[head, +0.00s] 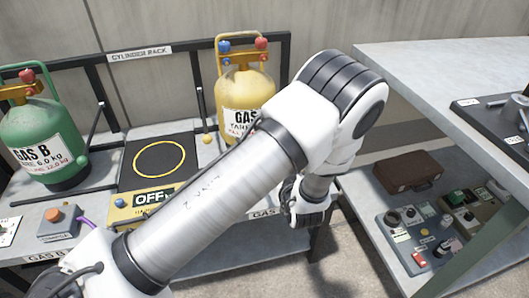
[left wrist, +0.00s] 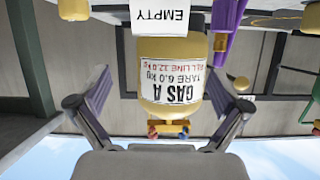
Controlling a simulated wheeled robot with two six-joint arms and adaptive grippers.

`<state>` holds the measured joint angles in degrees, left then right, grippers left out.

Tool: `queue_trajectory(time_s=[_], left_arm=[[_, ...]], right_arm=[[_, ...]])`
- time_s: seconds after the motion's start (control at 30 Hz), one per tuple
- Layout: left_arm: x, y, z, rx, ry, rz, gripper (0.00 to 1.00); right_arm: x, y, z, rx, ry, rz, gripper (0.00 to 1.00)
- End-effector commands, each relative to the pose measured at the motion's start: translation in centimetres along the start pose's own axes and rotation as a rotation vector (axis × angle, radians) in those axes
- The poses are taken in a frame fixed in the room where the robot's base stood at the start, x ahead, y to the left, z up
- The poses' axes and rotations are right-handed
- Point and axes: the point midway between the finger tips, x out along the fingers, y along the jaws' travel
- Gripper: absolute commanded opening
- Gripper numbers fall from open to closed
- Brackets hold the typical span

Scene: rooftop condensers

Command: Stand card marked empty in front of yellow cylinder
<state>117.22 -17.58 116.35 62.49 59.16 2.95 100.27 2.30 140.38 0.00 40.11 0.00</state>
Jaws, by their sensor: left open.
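The yellow cylinder (head: 247,85), labelled GAS A, stands upright at the rack, its lower part hidden by my left arm in the head view. It appears upside down in the left wrist view (left wrist: 150,50). The white card marked EMPTY (left wrist: 160,15) stands in front of the cylinder's base there, overlapping it; I cannot tell whether they touch. My arm hides the card in the head view. My left gripper (left wrist: 160,88) is open and empty, its fingers spread wide and apart from the card. My right gripper is in neither view.
A green GAS B cylinder (head: 40,140) stands at the left. A scale (head: 158,160) with an OFF sign sits between the cylinders. At the right, a grey table (head: 430,70) stands over a lower shelf with a brown case (head: 408,171) and several small devices.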

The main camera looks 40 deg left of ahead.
Motion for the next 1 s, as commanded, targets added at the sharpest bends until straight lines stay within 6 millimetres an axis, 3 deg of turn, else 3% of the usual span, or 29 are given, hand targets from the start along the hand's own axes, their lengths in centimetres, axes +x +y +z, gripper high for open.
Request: queue_trajectory(time_s=[0.07,0.17,0.2,0.3,0.4,0.53,0.8,0.87,1.0], left_arm=[[0.2,-1.7,3.3,0.09,-0.098,0.029,1.0],[-0.8,-5.4,10.6,0.283,-0.335,0.121,1.0],[-2.0,-7.2,13.6,0.362,-0.446,0.167,1.0],[-6.4,-12.0,20.2,0.526,-0.723,0.285,1.0],[-11.5,-16.1,24.2,0.635,-0.952,0.398,1.0],[-15.0,-18.2,25.9,0.69,-1.084,0.477,1.0],[-15.2,-18.2,25.8,0.695,-1.088,0.485,1.0],[-15.5,-18.2,25.1,0.694,-1.087,0.485,1.0],[-17.3,-18.3,20.9,0.694,-1.086,0.485,1.0]], right_arm=[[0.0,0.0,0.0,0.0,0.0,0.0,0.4],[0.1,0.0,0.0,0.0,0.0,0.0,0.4],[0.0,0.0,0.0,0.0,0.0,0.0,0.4],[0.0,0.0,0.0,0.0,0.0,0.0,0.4],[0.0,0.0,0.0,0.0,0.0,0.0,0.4],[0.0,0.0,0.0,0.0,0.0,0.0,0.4],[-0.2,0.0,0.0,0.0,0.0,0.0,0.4],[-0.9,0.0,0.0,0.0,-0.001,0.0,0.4],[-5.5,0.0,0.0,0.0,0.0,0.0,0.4]])
